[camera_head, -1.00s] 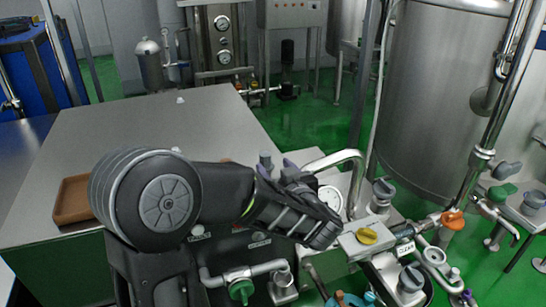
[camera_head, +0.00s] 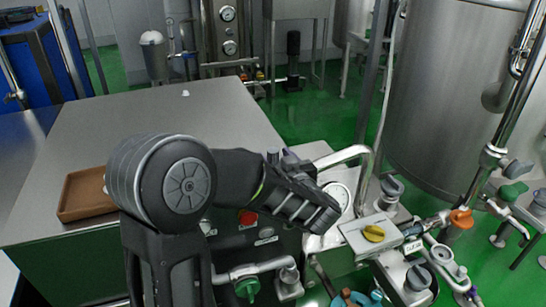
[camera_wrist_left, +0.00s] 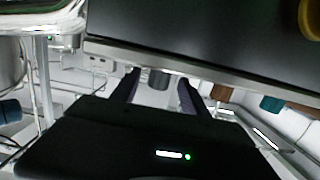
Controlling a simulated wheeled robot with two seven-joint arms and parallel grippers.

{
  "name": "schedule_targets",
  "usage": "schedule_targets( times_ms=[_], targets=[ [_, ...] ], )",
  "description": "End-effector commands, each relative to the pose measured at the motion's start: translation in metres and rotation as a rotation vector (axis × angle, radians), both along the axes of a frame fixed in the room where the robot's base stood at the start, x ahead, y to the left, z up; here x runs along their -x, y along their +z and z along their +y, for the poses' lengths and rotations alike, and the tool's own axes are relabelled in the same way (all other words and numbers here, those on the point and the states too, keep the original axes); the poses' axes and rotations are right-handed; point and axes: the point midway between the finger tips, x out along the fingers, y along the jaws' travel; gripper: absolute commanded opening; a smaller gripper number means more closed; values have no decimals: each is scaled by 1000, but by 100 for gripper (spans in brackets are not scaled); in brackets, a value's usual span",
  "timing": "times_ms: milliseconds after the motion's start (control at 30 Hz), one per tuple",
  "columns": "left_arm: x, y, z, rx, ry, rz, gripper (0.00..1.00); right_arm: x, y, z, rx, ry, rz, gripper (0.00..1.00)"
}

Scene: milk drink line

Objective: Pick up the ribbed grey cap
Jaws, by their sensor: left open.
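In the head view, grey caps stand on the valves at right, one upper (camera_head: 391,185) and one lower (camera_head: 418,277). My right gripper is not in view.
The steel table (camera_head: 150,125) is mostly clear, with a brown tray (camera_head: 76,193) at left and a small white piece (camera_head: 185,93) at the back.

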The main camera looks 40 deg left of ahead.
Motion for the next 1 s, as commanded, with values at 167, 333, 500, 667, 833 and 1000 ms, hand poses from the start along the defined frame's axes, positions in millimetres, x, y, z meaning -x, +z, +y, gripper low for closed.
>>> schedule_targets(
  times_ms=[167, 333, 500, 667, 833, 1000],
  targets=[
    [-2, 0, 2, -1, 1, 1, 53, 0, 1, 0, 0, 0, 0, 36],
    [-13, 0, 19, -1, 4, 2, 53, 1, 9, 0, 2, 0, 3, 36],
    [-27, -5, 38, -1, 2, 2, 53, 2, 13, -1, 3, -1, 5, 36],
    [-30, -6, 43, 0, 1, 0, 53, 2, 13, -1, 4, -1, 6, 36],
    [-30, -7, 42, 0, 1, 0, 53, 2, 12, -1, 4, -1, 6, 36],
    [-30, -6, 42, 0, 0, 0, 53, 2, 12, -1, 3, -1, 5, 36]
  ],
)
